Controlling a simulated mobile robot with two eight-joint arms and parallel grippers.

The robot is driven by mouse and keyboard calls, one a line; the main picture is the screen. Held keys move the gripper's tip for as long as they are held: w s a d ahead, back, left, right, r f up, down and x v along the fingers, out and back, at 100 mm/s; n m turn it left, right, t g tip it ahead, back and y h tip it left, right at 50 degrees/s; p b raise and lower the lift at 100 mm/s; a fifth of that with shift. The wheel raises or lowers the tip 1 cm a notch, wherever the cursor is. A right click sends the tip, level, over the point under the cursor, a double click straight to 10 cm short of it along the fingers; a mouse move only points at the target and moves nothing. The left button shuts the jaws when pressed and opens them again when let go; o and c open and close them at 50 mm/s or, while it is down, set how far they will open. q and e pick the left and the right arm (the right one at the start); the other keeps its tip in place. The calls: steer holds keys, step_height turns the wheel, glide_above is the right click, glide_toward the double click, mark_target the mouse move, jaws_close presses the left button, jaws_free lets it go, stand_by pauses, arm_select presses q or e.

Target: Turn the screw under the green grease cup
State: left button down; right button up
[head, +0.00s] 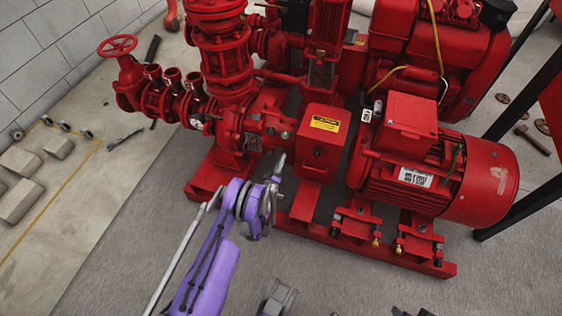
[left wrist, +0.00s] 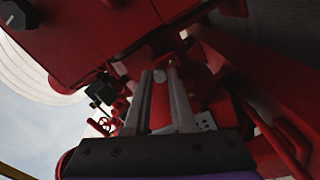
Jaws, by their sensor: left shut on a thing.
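I cannot make out the green grease cup in either view. My right gripper is not clearly seen.
The red pump box (head: 320,150) stands close to the gripper. A red motor (head: 480,185) is to the right, and a valve with a handwheel (head: 118,45) to the left. The red base frame (head: 345,236) runs below. Grey floor in front is mostly clear.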

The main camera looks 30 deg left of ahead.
arm_select(q)
steer(key=shift+n, duration=1.9)
steer(key=c, duration=0.8)
jaws_free()
steer(key=shift+o, duration=0.2)
